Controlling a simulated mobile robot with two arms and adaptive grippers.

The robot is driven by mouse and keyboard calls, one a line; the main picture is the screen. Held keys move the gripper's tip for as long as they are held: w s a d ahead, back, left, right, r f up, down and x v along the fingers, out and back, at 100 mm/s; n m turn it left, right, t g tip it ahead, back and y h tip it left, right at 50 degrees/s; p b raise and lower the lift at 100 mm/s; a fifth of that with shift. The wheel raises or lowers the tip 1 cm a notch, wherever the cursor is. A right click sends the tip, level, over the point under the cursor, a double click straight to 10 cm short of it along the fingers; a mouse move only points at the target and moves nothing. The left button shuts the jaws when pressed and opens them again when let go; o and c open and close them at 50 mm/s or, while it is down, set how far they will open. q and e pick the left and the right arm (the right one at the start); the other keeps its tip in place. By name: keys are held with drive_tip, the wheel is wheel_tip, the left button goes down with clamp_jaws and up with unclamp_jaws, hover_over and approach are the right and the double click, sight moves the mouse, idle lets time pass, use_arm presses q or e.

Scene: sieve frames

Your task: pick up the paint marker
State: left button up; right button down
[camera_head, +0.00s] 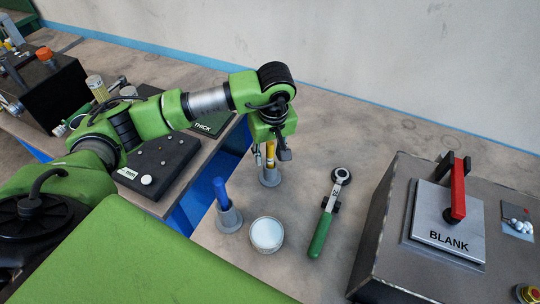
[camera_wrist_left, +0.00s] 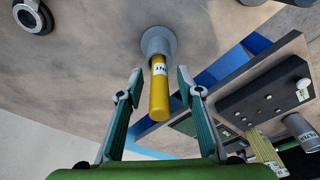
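The paint marker is a yellow cylinder (camera_wrist_left: 159,92) with a white label, standing in a grey conical holder (camera_wrist_left: 158,43) in the left wrist view. In the head view the marker (camera_head: 270,150) is partly hidden by my left gripper, with its holder (camera_head: 270,176) below. My left gripper (camera_head: 271,156) is above the holder, pointing down. In the left wrist view its fingers (camera_wrist_left: 159,76) are spread on either side of the marker, with visible gaps. My right gripper is in neither view.
A blue marker (camera_head: 221,191) stands in a second grey holder (camera_head: 229,219). Beside it are a white-topped round container (camera_head: 266,234) and a green-handled ratchet (camera_head: 322,228). A metal box with a red lever (camera_head: 458,192) stands at the right. A black panel (camera_head: 160,165) lies at the left.

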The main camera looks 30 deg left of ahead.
use_arm(q)
drive_tip(key=shift+f, duration=0.15)
drive_tip(key=shift+c, duration=0.3)
clamp_jaws()
drive_tip(key=shift+w+r+b, duration=0.1)
drive_tip(key=shift+r+b, duration=0.2)
drive_tip(key=shift+r, duration=0.2)
wheel_tip(320, 180, up, 9)
drive_tip(key=shift+r+b, duration=0.1)
drive_tip(key=shift+b, duration=1.05)
